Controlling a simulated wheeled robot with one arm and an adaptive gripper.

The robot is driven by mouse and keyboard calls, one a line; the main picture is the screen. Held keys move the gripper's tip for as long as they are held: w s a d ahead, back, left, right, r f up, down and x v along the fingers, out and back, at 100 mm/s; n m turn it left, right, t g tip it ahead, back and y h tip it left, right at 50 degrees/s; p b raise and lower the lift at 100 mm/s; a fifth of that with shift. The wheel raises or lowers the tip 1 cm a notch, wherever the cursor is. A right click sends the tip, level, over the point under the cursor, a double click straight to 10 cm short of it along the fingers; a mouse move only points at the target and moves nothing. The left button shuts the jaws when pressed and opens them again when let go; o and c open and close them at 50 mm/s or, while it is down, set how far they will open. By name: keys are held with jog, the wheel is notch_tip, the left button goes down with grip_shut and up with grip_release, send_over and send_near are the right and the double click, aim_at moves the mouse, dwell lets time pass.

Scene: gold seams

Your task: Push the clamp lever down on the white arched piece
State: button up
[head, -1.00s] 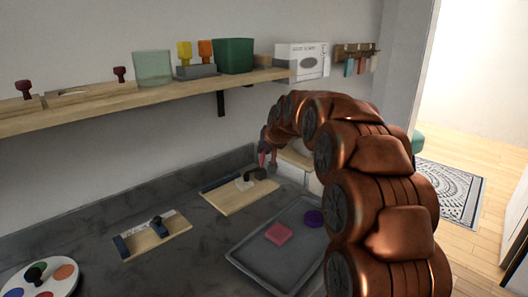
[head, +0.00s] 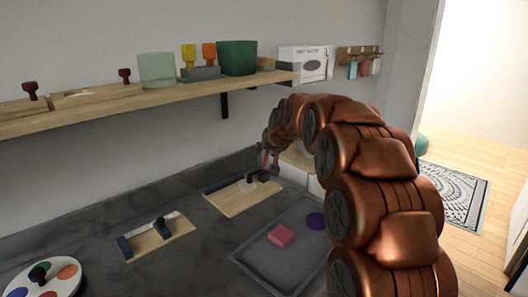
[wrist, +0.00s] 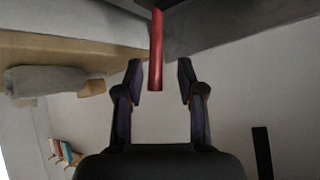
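The white arched piece (head: 247,187) stands on the far wooden board (head: 240,203), with a dark knob beside its top. My gripper (head: 268,157) is just above and behind it at the board's far right, partly hidden by my arm. In the wrist view my gripper (wrist: 159,64) is open, its two dark fingers spread. A red bar (wrist: 156,50), which looks like the clamp lever, reaches between them with a gap on each side. Its base is out of view, so I cannot tell how it joins the white piece.
A second board (head: 160,236) with a dark knob lies left. A grey tray (head: 262,262) holding a pink block (head: 281,236) and a purple disc (head: 316,221) is in front. A paint palette (head: 45,281) is at the near left. A loaded shelf (head: 150,99) runs above the counter.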

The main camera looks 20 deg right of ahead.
jog(key=shift+s, duration=0.1)
jog(key=shift+s+r, duration=0.3)
jog(key=shift+r, duration=0.15)
jog(key=v, duration=1)
jog(key=shift+s+r, duration=0.25)
jog(key=shift+s, duration=0.1)
